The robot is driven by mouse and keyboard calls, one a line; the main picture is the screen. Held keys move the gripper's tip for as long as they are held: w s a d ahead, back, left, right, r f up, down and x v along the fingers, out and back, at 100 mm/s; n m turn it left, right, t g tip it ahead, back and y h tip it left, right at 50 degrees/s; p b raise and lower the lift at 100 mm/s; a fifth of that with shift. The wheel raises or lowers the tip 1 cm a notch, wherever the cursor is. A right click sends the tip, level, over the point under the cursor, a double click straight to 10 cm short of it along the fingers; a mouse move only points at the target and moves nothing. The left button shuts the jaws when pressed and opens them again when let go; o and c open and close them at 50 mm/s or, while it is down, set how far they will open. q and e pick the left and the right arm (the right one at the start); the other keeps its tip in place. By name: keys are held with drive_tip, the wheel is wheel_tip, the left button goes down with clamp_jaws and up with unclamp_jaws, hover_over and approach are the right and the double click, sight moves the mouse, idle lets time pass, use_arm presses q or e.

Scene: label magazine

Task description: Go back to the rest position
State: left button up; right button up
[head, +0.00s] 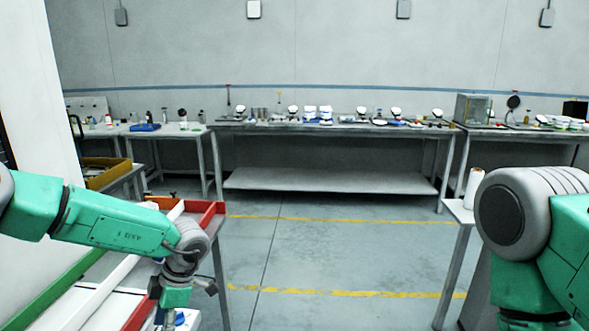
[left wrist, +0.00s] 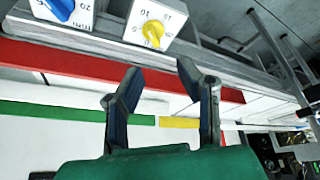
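My left arm comes in from the left in the head view, bent down at the wrist over a bench with coloured rails. My left gripper is at the lower edge there and mostly cut off. In the left wrist view my left gripper (left wrist: 160,70) has its two fingers spread apart with nothing between them. My right arm (head: 535,220) fills the right side of the head view, and its gripper is out of view.
Beyond the fingers are a red rail (left wrist: 50,58), a green rail (left wrist: 70,114) and white units with a yellow knob (left wrist: 153,33) and a blue knob (left wrist: 60,9). A white bottle (head: 473,188) stands beside my right arm. The floor (head: 330,255) between is clear.

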use_arm(q)
drive_tip(key=f+m, duration=0.1)
drive_tip(key=a+f+m+t+y, duration=0.1)
drive_tip(key=f+m+t+y, duration=0.1)
drive_tip(key=f, duration=0.1)
drive_tip(key=shift+a, duration=0.25)
drive_tip(key=f+m+t, duration=0.1)
drive_tip(key=s+f+m+t, duration=0.1)
drive_tip(key=m, duration=0.1)
drive_tip(key=s+f+m+t+y, duration=0.1)
drive_tip(key=m, duration=0.1)
drive_tip(key=shift+s+a, duration=0.1)
drive_tip(key=shift+s, duration=0.15)
drive_tip(key=s+d+f+m+g+h, duration=0.1)
drive_tip(key=s+f+m+h, duration=0.2)
drive_tip(key=s+m, duration=0.8)
drive_tip(key=s+d+f+m+g+h, duration=0.1)
drive_tip(key=s+f+m+h, duration=0.4)
drive_tip(key=s, duration=1.3)
wheel_tip(320, 180, down, 7)
drive_tip(key=m+y+b, duration=0.1)
drive_tip(key=b, duration=0.7)
drive_tip(key=shift+s+a+r+b, duration=0.15)
drive_tip(key=shift+s+r+b, duration=0.05)
drive_tip(key=shift+s+b, duration=0.2)
use_arm(e)
wheel_tip(320, 180, down, 9)
drive_tip(key=shift+w+r, duration=0.15)
drive_tip(key=shift+w, duration=0.15)
